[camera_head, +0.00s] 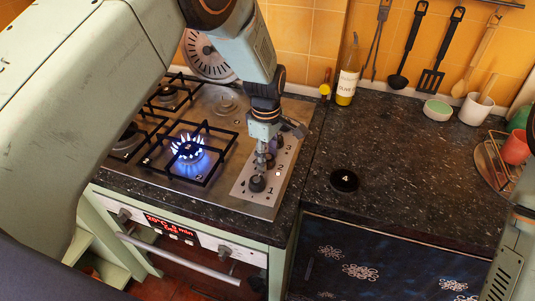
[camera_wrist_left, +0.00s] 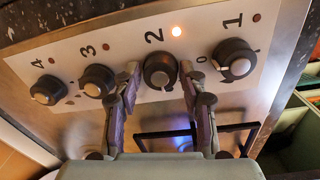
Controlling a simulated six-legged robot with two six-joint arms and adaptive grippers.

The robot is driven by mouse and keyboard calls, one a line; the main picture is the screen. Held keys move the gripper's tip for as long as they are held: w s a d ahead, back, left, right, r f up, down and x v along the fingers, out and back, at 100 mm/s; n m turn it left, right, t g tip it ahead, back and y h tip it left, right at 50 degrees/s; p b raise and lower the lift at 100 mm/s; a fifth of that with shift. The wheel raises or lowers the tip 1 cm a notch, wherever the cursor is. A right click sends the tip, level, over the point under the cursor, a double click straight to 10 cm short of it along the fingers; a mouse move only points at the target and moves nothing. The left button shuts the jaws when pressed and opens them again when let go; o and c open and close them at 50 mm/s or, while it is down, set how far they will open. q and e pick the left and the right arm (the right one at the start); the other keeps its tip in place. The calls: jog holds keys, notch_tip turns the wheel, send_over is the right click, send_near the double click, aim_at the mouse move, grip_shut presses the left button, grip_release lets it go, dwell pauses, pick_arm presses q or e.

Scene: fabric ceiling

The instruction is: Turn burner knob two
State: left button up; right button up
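In the head view the left gripper (camera_head: 264,160) points down over the knob row and mostly hides knob two. The lamp (camera_wrist_left: 177,31) beside the 2 glows. A blue flame (camera_head: 188,149) burns on the front burner. My right gripper is out of view.
Knob one (camera_wrist_left: 233,60) and knob three (camera_wrist_left: 97,80) stand close on either side. Pan-support grates (camera_head: 200,168) lie left of the panel. A black disc marked 4 (camera_head: 344,180) lies on the counter, which is mostly clear.

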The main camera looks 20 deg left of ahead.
pick_arm(q)
jog(key=shift+f, duration=0.1)
jog(key=shift+c, duration=0.7)
jog(key=c, duration=0.6)
